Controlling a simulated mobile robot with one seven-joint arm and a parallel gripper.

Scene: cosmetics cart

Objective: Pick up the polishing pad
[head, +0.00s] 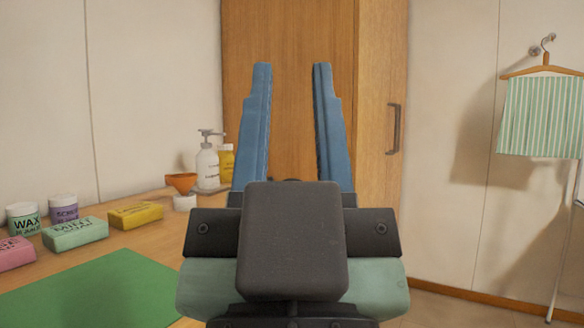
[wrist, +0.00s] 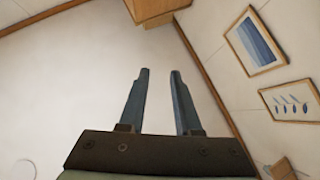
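I cannot make out a polishing pad in either view. My gripper (head: 292,68) is raised in the middle of the head view, its two blue fingers apart with nothing between them. It also shows open and empty in the wrist view (wrist: 159,72), in front of a bare pale surface. My gripper's body hides part of the scene behind it in the head view, including the right end of the worktop.
The wooden worktop (head: 160,236) at left holds a green mat (head: 95,290), pink, green and yellow bars, wax (head: 24,217) and scrub jars (head: 64,208), an orange funnel (head: 182,182) and a pump bottle (head: 207,165). A wooden cabinet (head: 380,70) stands behind; a striped cloth (head: 541,116) hangs at right.

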